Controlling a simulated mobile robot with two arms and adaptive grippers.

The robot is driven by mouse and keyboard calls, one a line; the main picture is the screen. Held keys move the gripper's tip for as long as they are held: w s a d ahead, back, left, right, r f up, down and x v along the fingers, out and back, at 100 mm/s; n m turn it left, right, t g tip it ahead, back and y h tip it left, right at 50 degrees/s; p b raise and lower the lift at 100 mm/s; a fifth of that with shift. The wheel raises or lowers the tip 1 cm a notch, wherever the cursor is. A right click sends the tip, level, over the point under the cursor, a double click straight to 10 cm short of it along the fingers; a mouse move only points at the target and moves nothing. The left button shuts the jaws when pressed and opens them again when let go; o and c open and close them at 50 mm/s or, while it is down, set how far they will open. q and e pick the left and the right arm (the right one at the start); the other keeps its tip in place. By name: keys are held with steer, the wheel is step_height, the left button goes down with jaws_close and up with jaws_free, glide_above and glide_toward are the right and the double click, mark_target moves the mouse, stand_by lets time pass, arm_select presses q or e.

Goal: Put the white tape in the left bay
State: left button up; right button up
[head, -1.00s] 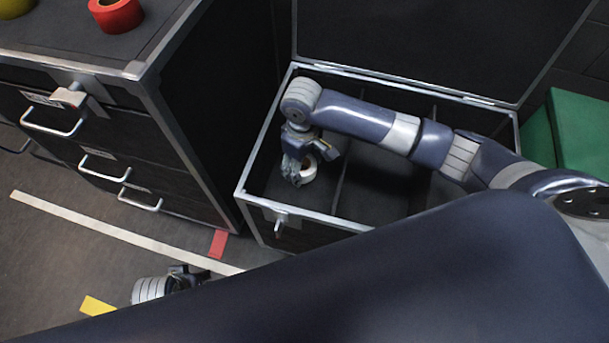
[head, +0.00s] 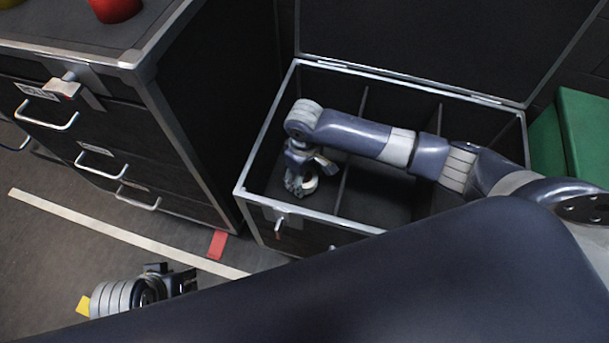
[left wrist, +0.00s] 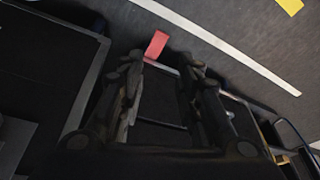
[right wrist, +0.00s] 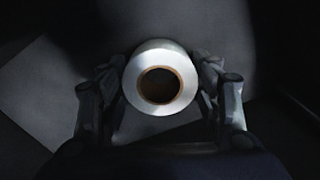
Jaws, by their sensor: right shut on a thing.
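The white tape (right wrist: 135,88) is a white roll with a brown core, held between the fingers of my right gripper (right wrist: 160,95) in the right wrist view. In the head view the tape (head: 309,184) and my right gripper (head: 300,186) are down inside the left bay (head: 268,180) of the open black case. Whether the tape touches the bay floor I cannot tell. My left gripper (left wrist: 160,85) has its fingers apart with nothing between them; in the head view it is low at the left (head: 180,282), above the floor.
The case (head: 246,168) has thin dividers (head: 342,186) and a raised lid. A black drawer cabinet (head: 205,130) stands close on its left, with a red roll (head: 115,8) on top. A green box (head: 585,125) is at the right. Floor strips (head: 110,230) lie in front.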

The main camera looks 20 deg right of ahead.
steer(key=o, duration=1.2)
steer(key=shift+f, duration=0.15)
steer(key=shift+c, duration=0.2)
arm_select(q)
steer(key=shift+f, duration=0.15)
arm_select(e)
steer(key=shift+r, duration=0.5)
arm_select(q)
step_height(320, 180, down, 13)
steer(key=p, duration=0.3)
steer(key=shift+d+r+g+p, duration=0.2)
steer(key=shift+g+p, duration=0.1)
steer(key=shift+g, duration=0.1)
arm_select(e)
step_height(320, 180, up, 11)
steer(key=shift+r, duration=0.2)
arm_select(q)
steer(key=shift+w, duration=0.1)
